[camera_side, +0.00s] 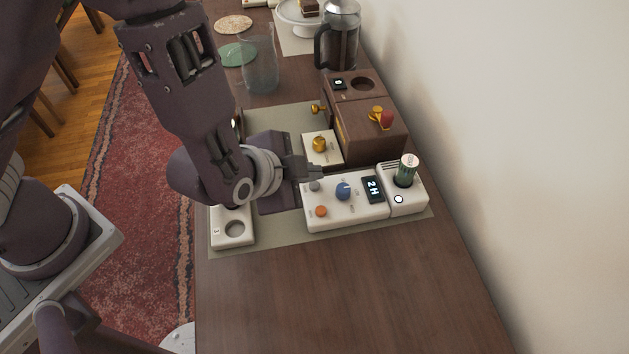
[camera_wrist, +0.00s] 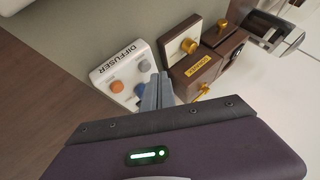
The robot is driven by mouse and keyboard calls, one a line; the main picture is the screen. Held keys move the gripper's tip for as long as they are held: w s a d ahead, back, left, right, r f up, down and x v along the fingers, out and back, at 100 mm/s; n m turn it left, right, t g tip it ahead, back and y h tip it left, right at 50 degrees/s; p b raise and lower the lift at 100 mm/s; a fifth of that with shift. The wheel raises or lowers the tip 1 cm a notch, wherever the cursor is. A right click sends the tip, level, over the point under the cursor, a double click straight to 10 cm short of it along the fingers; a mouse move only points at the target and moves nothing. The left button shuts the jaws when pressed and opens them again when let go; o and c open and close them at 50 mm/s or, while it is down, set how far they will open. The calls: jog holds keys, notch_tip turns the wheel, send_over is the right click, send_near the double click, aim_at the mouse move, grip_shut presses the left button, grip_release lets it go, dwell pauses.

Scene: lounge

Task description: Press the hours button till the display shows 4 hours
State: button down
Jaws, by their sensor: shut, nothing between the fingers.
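The white diffuser panel (camera_side: 345,213) has a grey button (camera_side: 314,185), an orange button (camera_side: 321,211), a blue knob (camera_side: 343,191) and a dark display (camera_side: 374,189) that reads "2 H". Small labels by the buttons are too small to read. My gripper (camera_side: 318,173) is shut and empty, its fingertips close above the grey button; I cannot tell whether they touch it. In the wrist view, my fingertips (camera_wrist: 158,78) are beside the grey button (camera_wrist: 144,66) and partly cover the blue knob (camera_wrist: 139,90). The orange button (camera_wrist: 117,87) is clear, and the display is hidden.
Behind stand a cream plate with a gold knob (camera_side: 319,144), a brown box (camera_side: 368,138), a glass (camera_side: 260,72) and a French press (camera_side: 340,38). The front tabletop (camera_side: 350,290) is clear.

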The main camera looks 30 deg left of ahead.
aim_at(310, 191)
jog(key=shift+f, duration=0.4)
jog(key=shift+f, duration=0.4)
dwell(0.7)
jog(key=shift+r, duration=0.8)
jog(key=shift+r, duration=0.15)
notch_tip(310, 191, up, 5)
jog(key=shift+f, duration=0.1)
dwell(0.7)
